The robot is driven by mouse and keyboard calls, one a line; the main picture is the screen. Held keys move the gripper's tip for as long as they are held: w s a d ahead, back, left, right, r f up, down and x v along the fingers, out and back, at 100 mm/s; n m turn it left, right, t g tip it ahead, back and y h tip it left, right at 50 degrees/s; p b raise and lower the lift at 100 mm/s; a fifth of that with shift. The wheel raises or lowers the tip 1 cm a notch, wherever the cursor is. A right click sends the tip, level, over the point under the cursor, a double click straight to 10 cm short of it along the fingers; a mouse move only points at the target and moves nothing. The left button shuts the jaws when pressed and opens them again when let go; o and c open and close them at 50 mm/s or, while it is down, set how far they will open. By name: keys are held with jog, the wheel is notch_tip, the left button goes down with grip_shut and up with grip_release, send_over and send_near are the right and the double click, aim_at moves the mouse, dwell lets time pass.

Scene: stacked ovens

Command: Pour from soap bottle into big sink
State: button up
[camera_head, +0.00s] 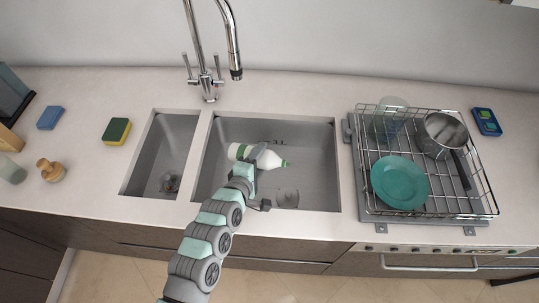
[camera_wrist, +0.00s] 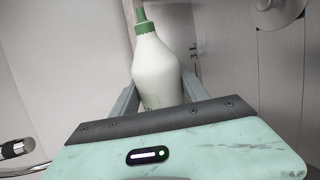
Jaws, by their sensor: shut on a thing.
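The soap bottle (camera_head: 267,156) is white with a green nozzle. In the head view it lies on its side over the big sink (camera_head: 225,127), its nozzle pointing right and slightly down. My gripper (camera_head: 255,158) is shut around the bottle's body. In the wrist view the bottle (camera_wrist: 157,65) sits between my two fingers (camera_wrist: 158,95), and its green cap points away from my palm's side. The big sink is a grey rectangular basin with a round drain. I cannot see any liquid leaving the nozzle.
A small sink (camera_head: 150,150) is left of the big one. The faucet (camera_head: 208,80) stands behind them. A wire dish rack (camera_head: 480,190) on the right holds a teal plate (camera_head: 400,183), a pot (camera_head: 440,133) and a glass. Sponges (camera_head: 116,131) and a brush (camera_head: 50,171) lie left.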

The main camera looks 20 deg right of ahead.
jog(key=shift+r+m+y+p, duration=0.3)
jog(key=shift+r+m+p, duration=0.35)
jog(key=shift+p, duration=1.35)
dwell(0.3)
